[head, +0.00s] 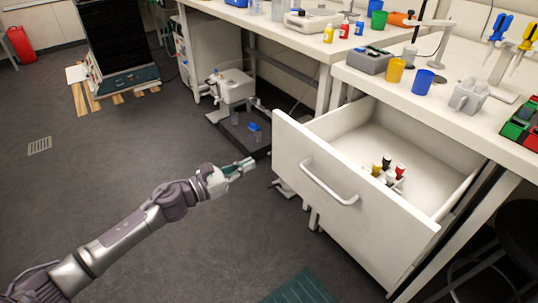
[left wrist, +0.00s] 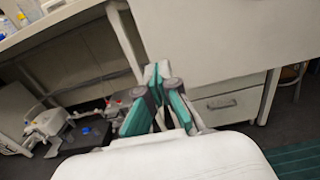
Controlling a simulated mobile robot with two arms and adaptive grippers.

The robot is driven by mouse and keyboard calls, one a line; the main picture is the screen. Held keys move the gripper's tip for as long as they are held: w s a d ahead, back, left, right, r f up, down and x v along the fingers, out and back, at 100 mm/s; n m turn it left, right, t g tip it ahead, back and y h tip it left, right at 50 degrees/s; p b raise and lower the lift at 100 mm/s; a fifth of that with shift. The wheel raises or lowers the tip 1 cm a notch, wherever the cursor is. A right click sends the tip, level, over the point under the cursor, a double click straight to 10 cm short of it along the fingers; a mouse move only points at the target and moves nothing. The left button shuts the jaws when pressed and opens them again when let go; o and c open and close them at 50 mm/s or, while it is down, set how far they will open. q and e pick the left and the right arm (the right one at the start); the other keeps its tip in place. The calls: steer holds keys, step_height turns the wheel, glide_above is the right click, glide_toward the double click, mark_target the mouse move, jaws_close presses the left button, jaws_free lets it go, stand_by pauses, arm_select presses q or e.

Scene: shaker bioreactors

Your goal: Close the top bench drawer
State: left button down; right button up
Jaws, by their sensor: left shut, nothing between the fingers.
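The top bench drawer (head: 330,188) is white and stands pulled far out from under the bench in the head view. Its front carries a white bar handle (head: 328,182). Inside it are small bottles with yellow, black and red tops (head: 388,172). My left gripper (head: 247,164) is shut and empty, just left of the drawer front and apart from it in the head view. In the left wrist view the left gripper's shut fingers (left wrist: 155,75) point toward a large white panel (left wrist: 220,35), likely the drawer front. My right gripper is not in view.
The bench top (head: 440,112) above the drawer holds a yellow cup (head: 395,70), a blue cup (head: 422,82) and a grey device (head: 369,60). A lower drawer (left wrist: 222,103) looks shut. A black stool (head: 515,240) stands at the right. Open floor lies left.

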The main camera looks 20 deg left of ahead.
mark_target(277, 151)
arm_select(q)
steer(key=x, duration=0.6)
steer(key=shift+w+d, duration=0.1)
steer(key=shift+w, duration=0.05)
steer(key=shift+w+d, duration=0.4)
steer(key=shift+w, duration=0.1)
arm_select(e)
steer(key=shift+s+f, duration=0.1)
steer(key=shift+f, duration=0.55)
arm_select(q)
steer(key=shift+w, duration=0.1)
